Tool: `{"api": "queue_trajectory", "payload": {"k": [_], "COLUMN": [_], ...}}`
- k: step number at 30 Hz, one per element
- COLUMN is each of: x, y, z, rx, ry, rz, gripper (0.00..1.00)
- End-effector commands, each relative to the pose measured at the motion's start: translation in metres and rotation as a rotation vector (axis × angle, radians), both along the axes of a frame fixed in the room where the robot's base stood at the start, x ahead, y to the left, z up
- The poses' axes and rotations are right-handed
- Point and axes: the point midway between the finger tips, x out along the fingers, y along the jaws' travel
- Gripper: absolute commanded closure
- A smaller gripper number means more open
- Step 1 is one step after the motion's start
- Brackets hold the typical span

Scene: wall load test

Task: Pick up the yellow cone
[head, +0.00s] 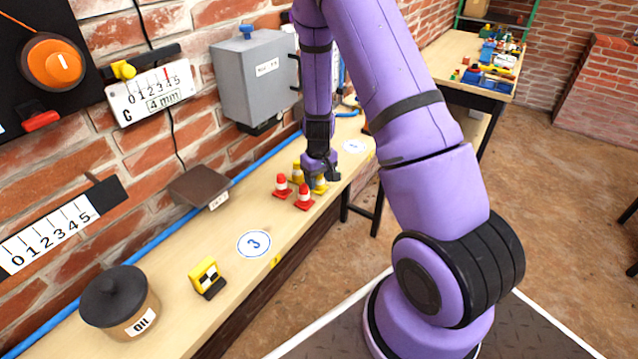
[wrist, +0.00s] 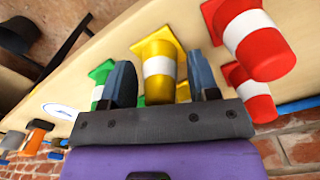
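A yellow cone with a white band (wrist: 159,66) stands between the two fingers of my gripper (wrist: 162,84) in the wrist view, with small gaps on both sides. My gripper is open. In the head view my gripper (head: 320,168) is low over the bench, and a yellow cone (head: 320,188) shows partly below it. Another yellow cone (head: 297,173) stands just left of it, partly hidden. In the wrist view a bit of yellow (wrist: 183,92) shows beside the right finger; I cannot tell its full shape.
Two red cones (head: 282,186) (head: 304,198) stand close by on the wooden bench (head: 225,270); in the wrist view they lie right of my fingers. A green piece (wrist: 98,76) is near the left finger. A grey wall box (head: 255,80) hangs behind. Bench space near the number 3 disc (head: 254,244) is clear.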

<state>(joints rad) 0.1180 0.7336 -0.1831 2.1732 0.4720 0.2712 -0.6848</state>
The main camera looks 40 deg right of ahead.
Motion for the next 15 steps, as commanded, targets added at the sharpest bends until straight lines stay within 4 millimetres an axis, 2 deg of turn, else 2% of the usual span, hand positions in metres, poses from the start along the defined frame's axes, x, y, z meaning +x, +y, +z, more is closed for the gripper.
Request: {"api": "queue_trajectory", "payload": {"k": [1,5,15], "x": [0.0000,0.0000,0.0000], "y": [0.0000,0.0001,0.0000], "z": [0.0001,0.0001,0.0004], "rx": [0.000,0.000,0.000], "ry": [0.000,0.000,0.000], "rz": [0.000,0.000,0.000], "gripper": [0.57,0.87,0.88]}}
